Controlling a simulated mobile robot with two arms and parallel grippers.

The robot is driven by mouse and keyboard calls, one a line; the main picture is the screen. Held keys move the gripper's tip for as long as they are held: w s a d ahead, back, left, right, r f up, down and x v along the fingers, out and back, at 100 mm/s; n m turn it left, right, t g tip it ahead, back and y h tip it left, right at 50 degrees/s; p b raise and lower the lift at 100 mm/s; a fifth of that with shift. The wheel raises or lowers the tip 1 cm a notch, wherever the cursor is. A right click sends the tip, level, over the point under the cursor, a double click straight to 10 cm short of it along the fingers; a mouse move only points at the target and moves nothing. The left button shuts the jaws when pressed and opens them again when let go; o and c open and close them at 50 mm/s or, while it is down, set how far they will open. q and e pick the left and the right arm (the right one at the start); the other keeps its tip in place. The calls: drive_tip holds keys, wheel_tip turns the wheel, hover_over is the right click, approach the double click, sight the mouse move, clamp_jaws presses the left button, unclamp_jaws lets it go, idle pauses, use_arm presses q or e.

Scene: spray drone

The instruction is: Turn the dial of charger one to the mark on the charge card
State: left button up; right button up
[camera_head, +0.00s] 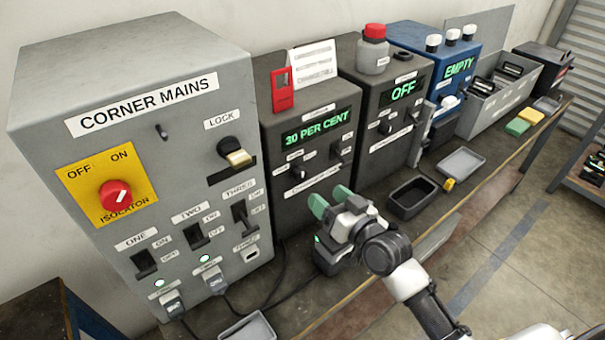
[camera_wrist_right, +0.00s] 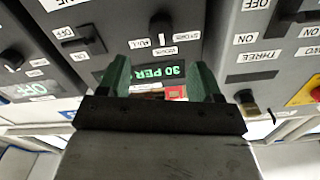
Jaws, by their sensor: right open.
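Charger one appears to be the dark grey box (camera_head: 285,222) with a green display (camera_head: 318,127) reading 30 PER CENT. Its small black dial (camera_head: 297,170) is at the left of its face; the wrist view shows the dial (camera_wrist_right: 160,28) upside down among small white labels. A switch (camera_head: 337,153) sits to its right. A white printed card (camera_head: 312,63), possibly the charge card, stands on top beside a red tag (camera_head: 282,90); its mark is too small to read. My right gripper (camera_head: 330,199) is open and empty, below and in front of the dial, apart from it.
The CORNER MAINS cabinet (camera_head: 120,60) stands at left with a red isolator knob (camera_head: 115,196). A second charger (camera_head: 404,75) reading OFF stands right, with a red-capped bottle (camera_head: 373,50) on top.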

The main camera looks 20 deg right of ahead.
sight(303, 176)
drive_tip(key=p+x, duration=0.1)
drive_tip(key=x, duration=0.8)
drive_tip(key=shift+w+a+p, duration=0.15)
drive_tip(key=shift+w+p, duration=0.1)
drive_tip(key=shift+p, duration=0.05)
drive_tip(key=c, duration=0.9)
